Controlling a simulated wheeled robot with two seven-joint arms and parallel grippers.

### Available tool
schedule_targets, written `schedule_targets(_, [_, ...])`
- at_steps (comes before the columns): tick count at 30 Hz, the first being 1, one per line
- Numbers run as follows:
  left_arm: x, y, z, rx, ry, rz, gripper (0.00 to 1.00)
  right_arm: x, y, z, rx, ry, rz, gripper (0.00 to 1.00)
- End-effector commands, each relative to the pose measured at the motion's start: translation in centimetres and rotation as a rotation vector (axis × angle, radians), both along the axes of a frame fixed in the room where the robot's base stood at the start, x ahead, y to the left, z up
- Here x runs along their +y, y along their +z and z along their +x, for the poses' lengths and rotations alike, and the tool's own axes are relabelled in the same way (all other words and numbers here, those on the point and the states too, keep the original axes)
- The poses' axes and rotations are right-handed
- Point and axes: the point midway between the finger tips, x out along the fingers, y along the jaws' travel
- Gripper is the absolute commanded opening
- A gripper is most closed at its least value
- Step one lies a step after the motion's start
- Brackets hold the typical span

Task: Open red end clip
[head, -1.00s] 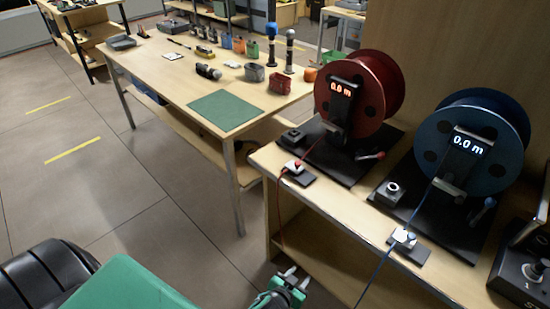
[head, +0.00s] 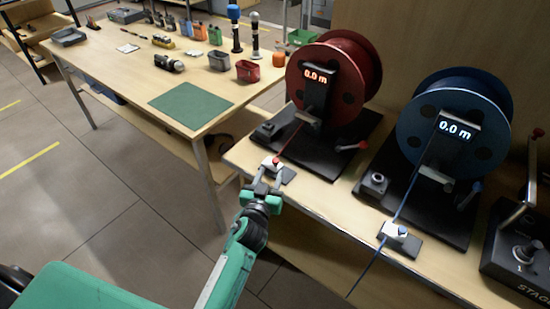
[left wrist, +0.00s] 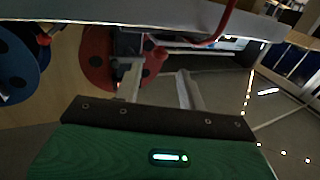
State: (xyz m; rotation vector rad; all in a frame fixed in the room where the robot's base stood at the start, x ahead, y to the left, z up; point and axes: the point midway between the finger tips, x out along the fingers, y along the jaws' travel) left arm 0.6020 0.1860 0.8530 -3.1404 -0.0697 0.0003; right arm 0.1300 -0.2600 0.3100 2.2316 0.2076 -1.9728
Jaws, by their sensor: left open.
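The red end clip (head: 272,163), a small white block with a red part on top, sits on a dark plate near the front edge of the reel bench. A red cable (head: 291,143) runs from it toward the red reel (head: 345,80). My left gripper (head: 266,178) is open, its two fingers pointing at the clip from the front edge; whether they touch it I cannot tell. In the left wrist view, the open fingers (left wrist: 159,78) have nothing visible between them, and the red reel (left wrist: 97,50) shows behind. My right gripper is not in view.
A blue reel (head: 455,115) with its own clip (head: 399,233) stands to the right on the same bench (head: 330,215). A worktable (head: 130,85) with a green mat (head: 190,105) stands to the left. The floor between is clear.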

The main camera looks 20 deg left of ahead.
Motion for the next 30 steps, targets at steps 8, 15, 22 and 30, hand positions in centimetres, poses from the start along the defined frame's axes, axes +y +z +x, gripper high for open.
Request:
schedule_targets(8, [0.2,0.1,4.7,0.000,0.001,0.001,0.41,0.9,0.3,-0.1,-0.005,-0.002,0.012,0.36])
schedule_targets(15, [0.3,0.0,6.9,0.000,0.000,0.000,0.41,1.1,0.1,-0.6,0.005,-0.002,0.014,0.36])
schedule_targets(22, [0.3,0.0,7.2,0.000,0.000,0.000,0.41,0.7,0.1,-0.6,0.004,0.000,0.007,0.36])
schedule_targets(30, [0.3,0.0,7.2,0.001,0.000,0.000,0.13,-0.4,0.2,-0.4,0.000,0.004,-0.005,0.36])
